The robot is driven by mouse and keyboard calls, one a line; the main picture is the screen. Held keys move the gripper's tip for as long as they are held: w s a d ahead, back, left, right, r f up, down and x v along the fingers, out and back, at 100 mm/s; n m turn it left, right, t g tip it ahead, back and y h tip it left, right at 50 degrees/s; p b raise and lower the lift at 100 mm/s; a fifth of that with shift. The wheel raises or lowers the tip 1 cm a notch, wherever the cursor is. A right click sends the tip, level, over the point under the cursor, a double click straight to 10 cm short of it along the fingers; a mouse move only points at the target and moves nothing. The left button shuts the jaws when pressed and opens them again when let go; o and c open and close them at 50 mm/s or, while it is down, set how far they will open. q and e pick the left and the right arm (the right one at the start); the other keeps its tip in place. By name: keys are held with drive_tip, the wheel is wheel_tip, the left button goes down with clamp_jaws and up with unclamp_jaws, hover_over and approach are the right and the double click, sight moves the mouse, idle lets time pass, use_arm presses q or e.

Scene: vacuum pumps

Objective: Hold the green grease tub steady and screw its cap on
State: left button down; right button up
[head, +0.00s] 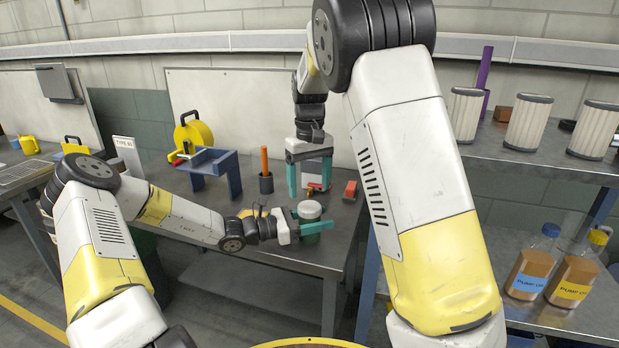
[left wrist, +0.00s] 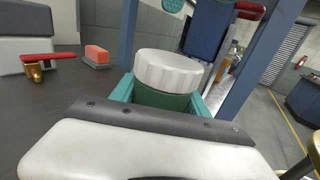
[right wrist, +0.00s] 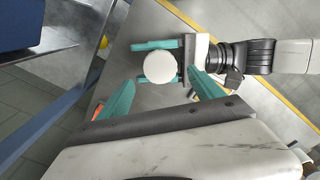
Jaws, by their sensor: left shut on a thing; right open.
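The green grease tub (head: 310,238) is upright between the fingers of my left gripper (head: 315,228), near the table's front right edge. In the left wrist view the tub (left wrist: 165,98) is clasped between teal fingers. The white ribbed cap (left wrist: 168,70) sits on top of it and looks level; I cannot tell how tightly it is seated. In the right wrist view the round cap (right wrist: 160,67) shows from above, ahead of my right gripper (right wrist: 165,75). My right gripper's fingers are open and apart from the cap. In the head view this gripper (head: 309,178) points down above and behind the tub.
A red-handled valve (left wrist: 45,62) and an orange-red block (left wrist: 97,55) lie on the table (head: 240,205) near the tub. A dark cup (head: 266,183), a blue stand (head: 212,170) and a yellow reel (head: 193,135) stand further left. Filters (head: 528,122) and oil bottles (head: 530,265) are on the right shelves.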

sight(310, 206)
wheel_tip(310, 206, down, 6)
idle(0.4)
drive_tip(key=c, duration=1.5)
drive_tip(key=o, duration=1.7)
drive_tip(key=shift+c, duration=0.2)
wheel_tip(310, 206, up, 12)
